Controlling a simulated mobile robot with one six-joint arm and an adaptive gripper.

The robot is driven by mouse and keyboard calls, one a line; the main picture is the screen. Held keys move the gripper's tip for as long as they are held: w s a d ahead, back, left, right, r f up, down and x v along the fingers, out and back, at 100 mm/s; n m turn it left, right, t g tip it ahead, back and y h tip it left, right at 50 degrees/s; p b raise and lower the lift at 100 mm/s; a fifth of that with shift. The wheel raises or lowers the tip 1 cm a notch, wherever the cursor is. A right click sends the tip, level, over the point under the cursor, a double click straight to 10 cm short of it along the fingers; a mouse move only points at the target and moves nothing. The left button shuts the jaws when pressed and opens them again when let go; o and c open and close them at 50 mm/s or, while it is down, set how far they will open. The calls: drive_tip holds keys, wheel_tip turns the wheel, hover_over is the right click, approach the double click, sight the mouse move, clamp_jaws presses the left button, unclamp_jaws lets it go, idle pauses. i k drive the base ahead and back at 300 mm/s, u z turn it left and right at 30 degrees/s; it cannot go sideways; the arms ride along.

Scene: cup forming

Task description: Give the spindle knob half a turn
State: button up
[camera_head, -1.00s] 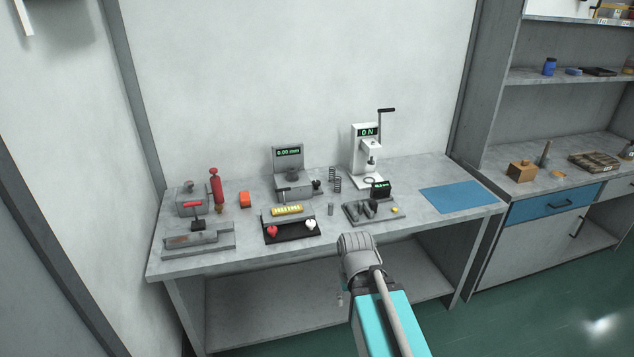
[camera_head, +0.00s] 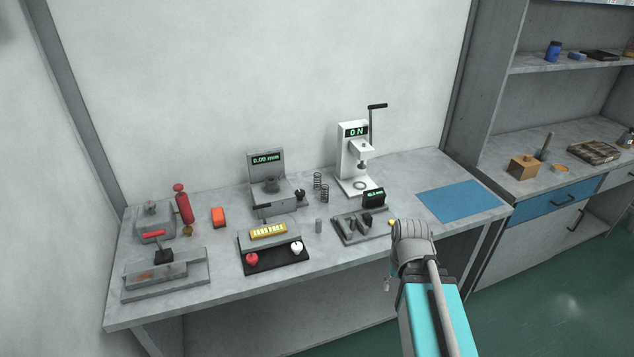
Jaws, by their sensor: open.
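A grey device with a green "0.00 mm" display (camera_head: 266,158) stands at the back middle of the table. A small black knob (camera_head: 300,195), which looks like the spindle knob, sits at its right side. My arm reaches in from the bottom right, in front of the table's front edge. Only a small piece of what looks like my gripper (camera_head: 387,284) shows left of the arm, well apart from the knob. The rest of it is hidden behind the arm, and nothing is seen held in it.
A white press (camera_head: 347,135) with a lever and two springs (camera_head: 320,187) stand right of the device. A black stand with red and white knobs (camera_head: 275,261) and a grey tool tray (camera_head: 350,235) lie in front. A blue mat (camera_head: 461,200) lies clear at the right.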

sight(300, 193)
drive_tip(key=u, duration=0.05)
drive_tip(key=i, duration=1.2)
drive_tip(key=u, duration=0.75)
